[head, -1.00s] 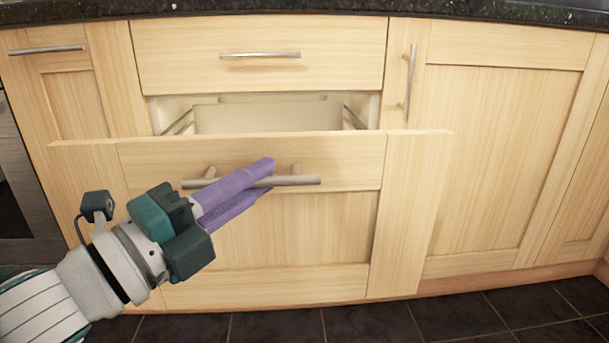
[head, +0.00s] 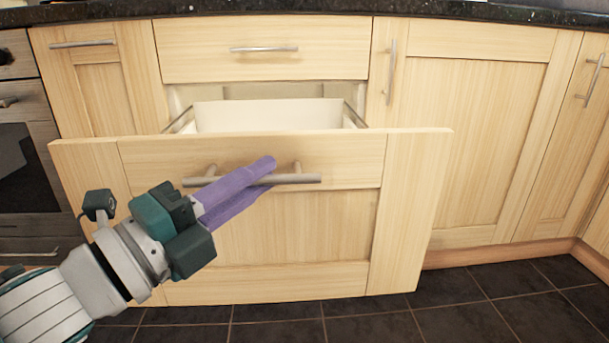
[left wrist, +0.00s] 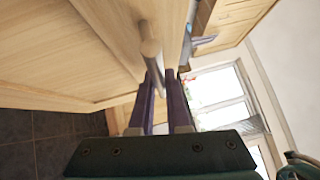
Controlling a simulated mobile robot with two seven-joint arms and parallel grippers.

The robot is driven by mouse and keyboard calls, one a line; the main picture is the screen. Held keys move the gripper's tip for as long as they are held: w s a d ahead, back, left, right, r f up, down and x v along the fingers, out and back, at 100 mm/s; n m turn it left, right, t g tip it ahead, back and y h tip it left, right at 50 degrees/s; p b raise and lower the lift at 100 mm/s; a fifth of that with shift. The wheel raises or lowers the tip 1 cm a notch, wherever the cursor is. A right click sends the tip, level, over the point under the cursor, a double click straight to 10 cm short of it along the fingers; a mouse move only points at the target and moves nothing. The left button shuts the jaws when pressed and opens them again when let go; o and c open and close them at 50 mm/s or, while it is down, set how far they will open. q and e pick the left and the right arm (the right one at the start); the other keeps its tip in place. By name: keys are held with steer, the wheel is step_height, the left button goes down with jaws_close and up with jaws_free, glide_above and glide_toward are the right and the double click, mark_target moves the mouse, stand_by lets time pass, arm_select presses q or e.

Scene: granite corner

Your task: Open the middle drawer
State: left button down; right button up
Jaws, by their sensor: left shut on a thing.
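The middle drawer (head: 300,215) has a tall pale wood front with a horizontal metal bar handle (head: 300,178). It stands pulled out from the cabinet, and its white inside (head: 265,115) shows above the front. My left gripper (head: 262,175) has purple fingers and is shut on the handle, a little right of its middle. In the left wrist view the handle (left wrist: 150,45) runs between the two fingers. My right gripper is not in view.
A closed upper drawer (head: 265,50) sits above, under the dark granite worktop (head: 300,10). Closed cupboards stand on the right (head: 480,140) and left (head: 95,95). An oven (head: 25,165) is at far left. The dark tiled floor (head: 480,300) in front is clear.

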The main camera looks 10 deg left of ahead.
arm_select(q)
steer(key=c, duration=0.9)
jaws_free()
steer(key=shift+s+a, duration=0.1)
steer(key=p+v, duration=0.2)
steer(key=v, duration=0.7)
steer(key=shift+s+a, duration=0.15)
steer(key=shift+s, duration=0.2)
